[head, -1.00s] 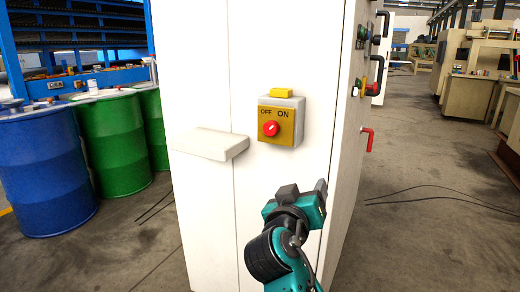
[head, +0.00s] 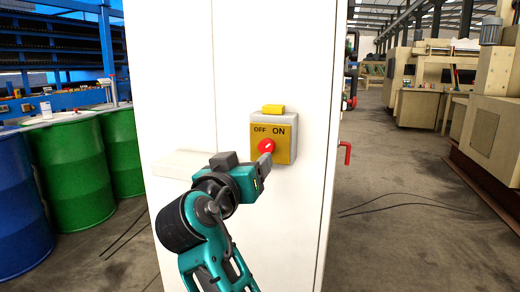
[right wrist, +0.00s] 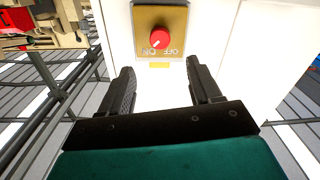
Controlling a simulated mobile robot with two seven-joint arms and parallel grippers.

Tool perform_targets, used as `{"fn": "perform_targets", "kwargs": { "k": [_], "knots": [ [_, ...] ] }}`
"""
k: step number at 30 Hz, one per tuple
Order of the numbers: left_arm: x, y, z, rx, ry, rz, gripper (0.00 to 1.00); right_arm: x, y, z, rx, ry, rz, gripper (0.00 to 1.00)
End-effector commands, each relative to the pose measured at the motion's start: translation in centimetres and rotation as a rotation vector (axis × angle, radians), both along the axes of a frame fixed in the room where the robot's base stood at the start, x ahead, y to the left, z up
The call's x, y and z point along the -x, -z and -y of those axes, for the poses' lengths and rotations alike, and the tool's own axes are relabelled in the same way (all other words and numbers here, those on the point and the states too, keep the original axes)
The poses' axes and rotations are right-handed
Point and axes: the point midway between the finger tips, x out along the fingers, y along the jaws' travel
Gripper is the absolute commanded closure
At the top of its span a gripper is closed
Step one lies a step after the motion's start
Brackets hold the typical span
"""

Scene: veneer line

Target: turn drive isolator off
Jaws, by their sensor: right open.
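The drive isolator is a grey box with a yellow plate (head: 286,150) marked OFF and ON, on the white cabinet front. Its red knob (head: 266,146) has a white mark that appears to point up and right, toward ON. My right gripper (head: 247,160) is in front of the cabinet, just below and left of the knob in the head view. In the right wrist view, the knob (right wrist: 160,38) shows upside down, beyond and between the two open, empty fingers (right wrist: 160,68). The fingers look apart from the knob. My left gripper is not in view.
A pale shelf (head: 180,167) juts from the cabinet (head: 170,80) left of the isolator, partly behind my right arm. A red handle (head: 346,152) sticks out at the cabinet's right side. Blue and green drums (head: 75,170) stand at left. Dark cables (head: 405,205) lie on the floor at right.

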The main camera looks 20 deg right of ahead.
Motion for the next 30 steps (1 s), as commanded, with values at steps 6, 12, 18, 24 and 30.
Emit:
{"fn": "perform_targets", "kwargs": {
  "k": [6, 12, 18, 24, 30],
  "knots": [
    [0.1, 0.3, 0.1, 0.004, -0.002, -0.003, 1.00, -3.9, 0.0, 2.7, 0.003, 0.004, 0.000, 0.37],
    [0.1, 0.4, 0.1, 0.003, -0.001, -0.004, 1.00, -6.8, 0.0, 4.6, 0.002, 0.001, 0.000, 0.37],
    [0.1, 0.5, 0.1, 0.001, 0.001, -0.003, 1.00, -8.2, 0.0, 5.6, 0.000, 0.000, 0.000, 0.37],
    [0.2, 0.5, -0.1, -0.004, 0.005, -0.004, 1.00, -8.4, 0.0, 5.7, 0.000, -0.001, 0.000, 0.37],
    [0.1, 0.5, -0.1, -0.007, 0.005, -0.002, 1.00, -8.4, 0.0, 5.7, 0.000, -0.001, 0.000, 0.44]
  ]
}}
